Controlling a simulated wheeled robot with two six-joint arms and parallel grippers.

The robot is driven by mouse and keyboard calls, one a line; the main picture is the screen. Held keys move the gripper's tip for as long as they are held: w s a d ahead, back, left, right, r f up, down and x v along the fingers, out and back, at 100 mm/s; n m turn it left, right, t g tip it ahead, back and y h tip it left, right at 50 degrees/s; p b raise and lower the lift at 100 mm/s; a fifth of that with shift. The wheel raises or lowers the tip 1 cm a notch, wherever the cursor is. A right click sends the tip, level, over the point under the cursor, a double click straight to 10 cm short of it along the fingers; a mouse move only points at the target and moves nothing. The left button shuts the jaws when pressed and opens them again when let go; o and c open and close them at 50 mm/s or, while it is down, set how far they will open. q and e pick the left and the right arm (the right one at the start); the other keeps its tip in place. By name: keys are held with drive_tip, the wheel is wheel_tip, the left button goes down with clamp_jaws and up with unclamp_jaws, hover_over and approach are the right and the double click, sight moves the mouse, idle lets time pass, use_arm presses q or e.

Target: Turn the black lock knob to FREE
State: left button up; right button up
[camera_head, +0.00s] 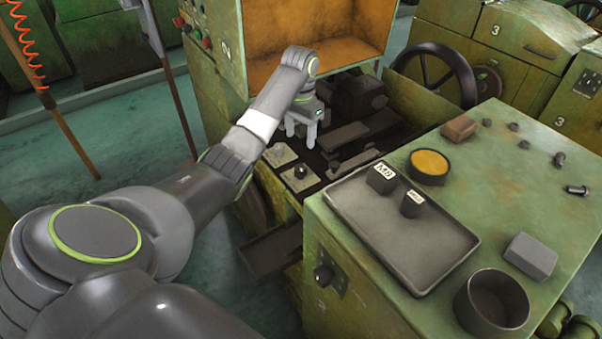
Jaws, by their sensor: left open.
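A small black knob (301,171) stands on a pale plate in the machine's dark bed area. A second black knob (323,275) sits on a dark panel on the front of the green cabinet. I cannot tell which one is the lock knob; any FREE mark is too small to read. My left gripper (301,137) points down above the machine bed, behind the first knob in the picture. Its two fingers are apart with nothing between them, and it does not touch either knob. My right gripper is not in view.
Another pale plate (280,154) lies beside the first knob. The green cabinet top holds a grey tray (405,244) with two dark labelled blocks, a bowl of yellow stuff (429,164), an empty dark pot (492,303), a grey block (530,256) and loose bolts. A black handwheel (466,81) stands behind.

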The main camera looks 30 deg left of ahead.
use_arm(q)
drive_tip(key=b, duration=0.4)
hover_over(300, 167)
wheel_tip(300, 167, down, 4)
drive_tip(key=shift+d+f, duration=0.1)
drive_tip(key=shift+f, duration=0.15)
wheel_tip(300, 167, down, 7)
drive_tip(key=shift+r, duration=0.1)
drive_tip(key=shift+f, duration=0.55)
drive_tip(key=c, duration=1)
drive_tip(key=shift+o, duration=0.2)
drive_tip(key=shift+r+p, duration=0.1)
drive_tip(key=shift+p, duration=0.3)
